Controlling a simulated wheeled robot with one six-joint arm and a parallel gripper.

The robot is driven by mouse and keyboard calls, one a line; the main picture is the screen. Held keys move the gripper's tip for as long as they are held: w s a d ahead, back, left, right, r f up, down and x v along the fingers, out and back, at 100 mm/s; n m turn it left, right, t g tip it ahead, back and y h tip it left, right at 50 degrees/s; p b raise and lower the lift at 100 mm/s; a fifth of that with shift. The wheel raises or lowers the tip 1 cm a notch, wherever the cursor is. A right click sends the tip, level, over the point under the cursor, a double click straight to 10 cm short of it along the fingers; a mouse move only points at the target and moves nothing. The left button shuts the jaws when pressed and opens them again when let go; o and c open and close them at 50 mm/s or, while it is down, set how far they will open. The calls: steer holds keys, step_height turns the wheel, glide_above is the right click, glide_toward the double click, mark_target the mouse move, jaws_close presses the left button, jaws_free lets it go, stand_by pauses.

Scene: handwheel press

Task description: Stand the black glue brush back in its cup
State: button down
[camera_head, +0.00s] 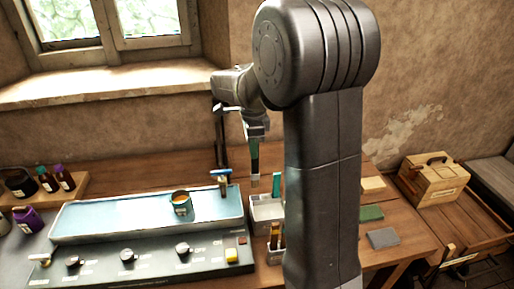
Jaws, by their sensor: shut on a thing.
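My gripper (256,137) points down over the table, left of my arm's column. It is shut on the black brush (254,160), which hangs upright with its pale end downward. Below it and slightly right is a whitish open container (266,209) with a teal upright piece at its back. The brush's lower end appears above this container; whether it touches is too small to tell. In front stands a small holder (276,256) with several thin brush-like sticks. I cannot tell which of these is the brush's cup.
A dark panel with knobs (150,262) runs in front. Dark bottles (45,180) stand at left. Green (371,213) and grey (383,238) blocks lie at right. My column hides the table's middle right.

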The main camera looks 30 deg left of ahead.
mark_target(254, 173)
steer(key=shift+f, duration=0.15)
steer(key=shift+f+b, duration=1.9)
steer(key=shift+f, duration=0.25)
steer(key=shift+f+b, duration=2.3)
steer(key=shift+f, duration=1.55)
steer(key=c, duration=1.3)
jaws_free()
steer(key=shift+c, duration=0.2)
step_height(254, 173, up, 14)
steer(key=shift+f, duration=0.1)
